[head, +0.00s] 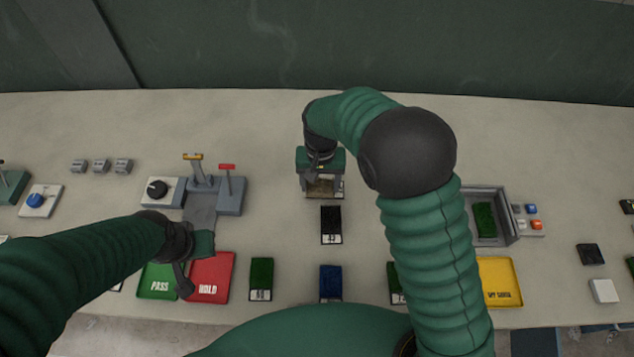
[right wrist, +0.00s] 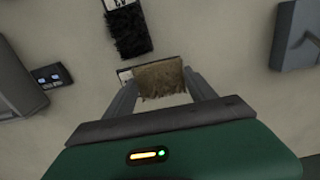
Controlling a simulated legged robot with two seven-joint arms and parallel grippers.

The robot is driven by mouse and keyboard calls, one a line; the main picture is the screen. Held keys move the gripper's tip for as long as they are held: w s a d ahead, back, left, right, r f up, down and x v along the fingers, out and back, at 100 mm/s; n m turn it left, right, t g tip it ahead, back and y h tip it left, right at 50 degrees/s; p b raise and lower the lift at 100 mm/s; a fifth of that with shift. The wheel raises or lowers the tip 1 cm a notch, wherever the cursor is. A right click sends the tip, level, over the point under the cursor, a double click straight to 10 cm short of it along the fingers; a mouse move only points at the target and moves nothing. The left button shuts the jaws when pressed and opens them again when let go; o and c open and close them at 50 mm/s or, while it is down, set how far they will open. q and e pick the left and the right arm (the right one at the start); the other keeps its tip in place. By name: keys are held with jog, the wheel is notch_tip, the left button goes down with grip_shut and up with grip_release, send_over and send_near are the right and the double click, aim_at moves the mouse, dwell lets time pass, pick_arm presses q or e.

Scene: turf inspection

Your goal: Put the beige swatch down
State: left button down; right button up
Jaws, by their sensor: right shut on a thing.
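The beige swatch (head: 322,187) is between the fingers of my right gripper (head: 321,180), behind the black swatch (head: 331,221) on the bench. In the right wrist view the beige swatch (right wrist: 160,81) has shaggy tan pile and a pale label at its left end. The right gripper's fingers (right wrist: 160,92) are shut on its sides. I cannot tell whether its underside touches the bench. My left gripper (head: 188,268) hangs over the edge between the green PASS tray (head: 157,281) and red HOLD tray (head: 211,278); its finger gap is not clear.
Green (head: 261,278) and blue (head: 330,282) swatches lie along the front, with a yellow tray (head: 498,281) to the right. A grey lever device (head: 230,195) stands left of the right gripper. A grey box (head: 508,214) holds a green swatch. Bench behind the right gripper is clear.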

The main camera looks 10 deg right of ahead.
aim_at(318, 181)
jog(key=shift+w+d+f, duration=0.2)
jog(key=shift+w+d, duration=0.2)
jog(key=shift+w, duration=0.4)
notch_tip(318, 181, down, 3)
jog(key=shift+s+a, duration=0.1)
jog(key=shift+a, duration=0.05)
jog(key=shift+a+f, duration=0.15)
jog(key=shift+a, duration=0.45)
jog(key=shift+f, duration=0.1)
jog(key=o, duration=1)
jog(key=shift+d, duration=0.2)
jog(key=o, duration=0.3)
jog(key=shift+d, duration=0.35)
jog(key=shift+a, duration=0.3)
